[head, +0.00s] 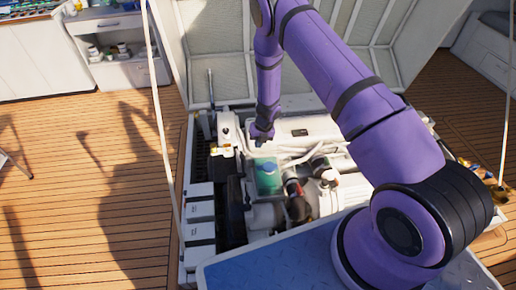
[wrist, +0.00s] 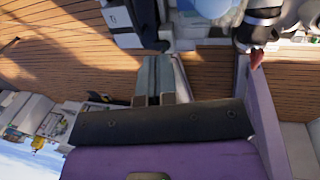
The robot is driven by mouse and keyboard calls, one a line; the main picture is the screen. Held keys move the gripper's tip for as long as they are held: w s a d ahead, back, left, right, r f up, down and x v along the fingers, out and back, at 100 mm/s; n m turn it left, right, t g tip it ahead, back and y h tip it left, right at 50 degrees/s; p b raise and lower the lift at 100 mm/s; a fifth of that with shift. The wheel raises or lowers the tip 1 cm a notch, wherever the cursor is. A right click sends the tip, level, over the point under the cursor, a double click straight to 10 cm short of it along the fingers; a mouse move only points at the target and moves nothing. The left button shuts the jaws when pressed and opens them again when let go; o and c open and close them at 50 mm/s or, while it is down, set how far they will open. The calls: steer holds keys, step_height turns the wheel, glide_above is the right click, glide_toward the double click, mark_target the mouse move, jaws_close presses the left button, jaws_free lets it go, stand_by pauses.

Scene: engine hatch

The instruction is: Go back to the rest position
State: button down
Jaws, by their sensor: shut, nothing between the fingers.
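My purple arm reaches from the lower right over the engine hatch. My gripper (head: 262,136) hangs above the engine (head: 300,150), near a green-blue reservoir (head: 267,177). In the wrist view my gripper (wrist: 152,66) shows as two grey fingers side by side, shut with nothing held. Whether the fingertips touch any engine part is not clear. Part of the engine is hidden behind my arm.
The open hatch lid (head: 220,70) stands behind the engine. White boxes (head: 200,225) line the hatch's left side. A thin rope (head: 160,110) runs down at left. Wooden deck (head: 90,190) lies open at left. White cabinets (head: 110,45) stand at the back left.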

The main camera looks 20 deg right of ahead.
step_height(320, 180, up, 23)
steer(key=w+a+n+t+y, duration=0.1)
steer(key=a+n, duration=0.1)
steer(key=n, duration=0.7)
steer(key=s+r+n+t, duration=0.1)
steer(key=s+r+n, duration=0.35)
steer(key=r, duration=0.55)
steer(key=s+r+n, duration=0.3)
steer(key=r+n, duration=0.2)
steer(key=r, duration=0.5)
steer(key=s+d+r+n+t, duration=0.1)
steer(key=s+d+r+n, duration=0.2)
steer(key=s+r+n, duration=0.9)
steer(key=s+d+r+n+t+h, duration=0.1)
steer(key=s+n, duration=0.3)
steer(key=s, duration=0.5)
steer(key=s+d+r+n+h, duration=0.2)
steer(key=s+d+r+n, duration=0.1)
steer(key=s, duration=0.7)
steer(key=shift+s+n+t, duration=0.2)
steer(key=shift+n+t, duration=0.15)
steer(key=shift+t, duration=0.05)
